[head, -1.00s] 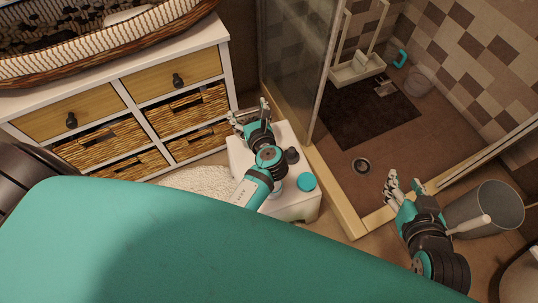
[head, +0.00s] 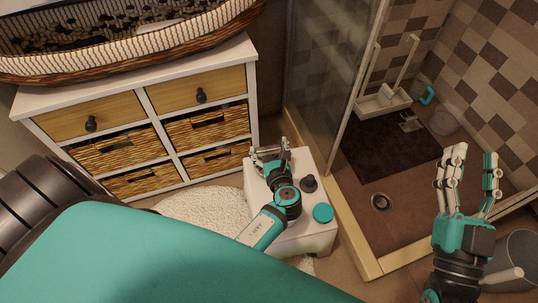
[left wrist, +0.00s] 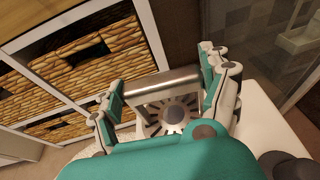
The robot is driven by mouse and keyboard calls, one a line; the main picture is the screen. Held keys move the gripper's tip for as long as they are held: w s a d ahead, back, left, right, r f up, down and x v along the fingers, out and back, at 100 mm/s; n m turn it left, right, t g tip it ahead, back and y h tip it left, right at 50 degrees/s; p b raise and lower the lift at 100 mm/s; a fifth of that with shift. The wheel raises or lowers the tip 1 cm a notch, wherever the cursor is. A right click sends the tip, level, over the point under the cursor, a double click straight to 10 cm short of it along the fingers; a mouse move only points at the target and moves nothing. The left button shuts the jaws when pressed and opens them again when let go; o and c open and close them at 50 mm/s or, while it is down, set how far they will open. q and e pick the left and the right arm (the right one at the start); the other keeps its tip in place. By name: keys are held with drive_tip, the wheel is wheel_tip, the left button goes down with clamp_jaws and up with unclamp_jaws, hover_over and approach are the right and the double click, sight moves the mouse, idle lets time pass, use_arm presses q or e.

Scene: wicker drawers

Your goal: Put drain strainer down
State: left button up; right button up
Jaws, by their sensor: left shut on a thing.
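The drain strainer (left wrist: 172,112) is a silver metal piece with a slotted round face. In the left wrist view it sits between the fingers of my left gripper (left wrist: 168,90), which is shut on it. In the head view my left gripper (head: 270,152) is at the back left part of a white stand (head: 303,240), and the strainer is hard to make out there. Whether the strainer touches the stand's top is unclear. My right gripper (head: 468,172) is open and empty, fingers spread upward, at the right by the shower.
A teal round lid (head: 323,213) and a dark knob-like cap (head: 309,184) are on the stand. A wicker-drawer dresser (head: 136,74) stands behind left. A round drain (head: 381,202) is in the shower floor. A grey bin (head: 517,262) is at lower right.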

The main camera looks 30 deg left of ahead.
use_arm(q)
wheel_tip(320, 180, down, 3)
drive_tip(key=shift+r+b, duration=0.2)
drive_tip(key=shift+b, duration=0.35)
use_arm(e)
drive_tip(key=s+r+t+y, duration=0.1)
drive_tip(key=s+r+t, duration=0.2)
drive_tip(key=r, duration=0.2)
drive_tip(key=shift+s+d+t, duration=0.15)
drive_tip(key=shift+s+t, duration=0.2)
drive_tip(key=shift+t, duration=0.05)
use_arm(q)
drive_tip(key=shift+f, duration=0.1)
use_arm(e)
drive_tip(key=shift+s, duration=0.1)
use_arm(q)
drive_tip(key=o, duration=1.5)
use_arm(e)
drive_tip(key=shift+s+r+y, duration=0.1)
drive_tip(key=shift+y, duration=0.2)
